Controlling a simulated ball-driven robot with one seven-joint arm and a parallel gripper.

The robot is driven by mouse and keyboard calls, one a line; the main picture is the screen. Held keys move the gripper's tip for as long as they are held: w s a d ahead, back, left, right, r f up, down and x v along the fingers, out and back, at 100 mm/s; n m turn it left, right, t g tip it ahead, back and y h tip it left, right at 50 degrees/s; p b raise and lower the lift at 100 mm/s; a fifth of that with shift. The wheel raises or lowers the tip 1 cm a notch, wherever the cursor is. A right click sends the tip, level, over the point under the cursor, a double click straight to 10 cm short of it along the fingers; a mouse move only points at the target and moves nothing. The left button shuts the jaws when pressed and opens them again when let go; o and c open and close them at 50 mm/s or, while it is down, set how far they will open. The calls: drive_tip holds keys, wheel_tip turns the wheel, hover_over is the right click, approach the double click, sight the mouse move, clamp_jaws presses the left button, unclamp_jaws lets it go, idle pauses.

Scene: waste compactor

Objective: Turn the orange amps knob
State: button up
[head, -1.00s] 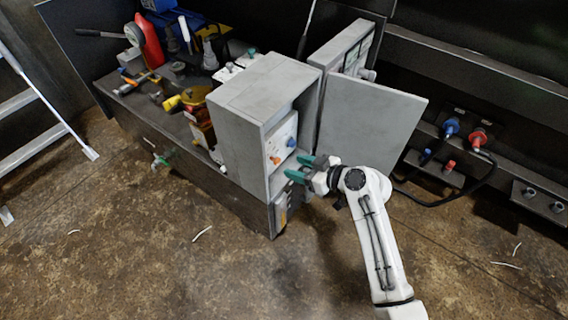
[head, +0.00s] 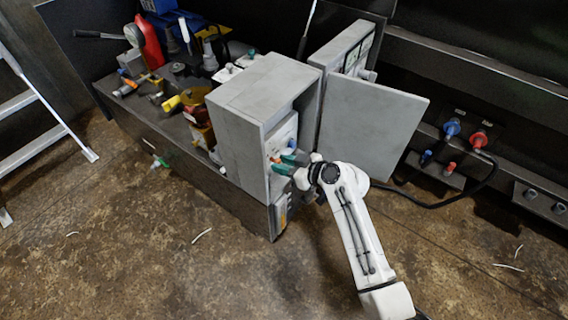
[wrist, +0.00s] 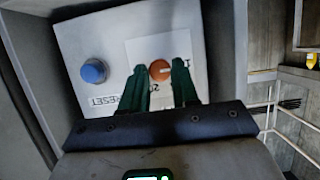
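The orange amps knob (wrist: 160,70) is on a pale panel (wrist: 112,35) inside the open grey box (head: 232,140). It is round with a light pointer line. My gripper (head: 281,163) reaches into the box with its green fingers apart. In the wrist view the fingertips of my gripper (wrist: 160,66) lie on either side of the knob. I cannot tell whether they touch it. In the head view the fingers largely hide the knob.
A blue button (wrist: 93,71) with a RESET label (wrist: 103,101) is beside the knob. The box's door (head: 372,125) stands open at the right. A workbench with several tools is at the left, and a ladder (head: 40,95) is at the far left.

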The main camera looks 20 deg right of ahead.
clamp_jaws()
drive_tip(key=shift+d, duration=0.1)
drive_tip(key=m+y+b, duration=0.1)
drive_tip(key=m, duration=0.1)
drive_tip(key=m+g+y+b, duration=0.1)
drive_tip(key=m+y, duration=0.1)
drive_tip(key=m, duration=0.1)
drive_tip(key=m+y+b, duration=0.1)
drive_tip(key=m+y, duration=0.1)
drive_tip(key=m, duration=0.1)
drive_tip(key=shift+w+d+f, duration=0.2)
drive_tip(key=shift+d+f, duration=0.1)
idle(0.4)
drive_tip(key=shift+y, duration=0.3)
drive_tip(key=shift+o, duration=2.4)
unclamp_jaws()
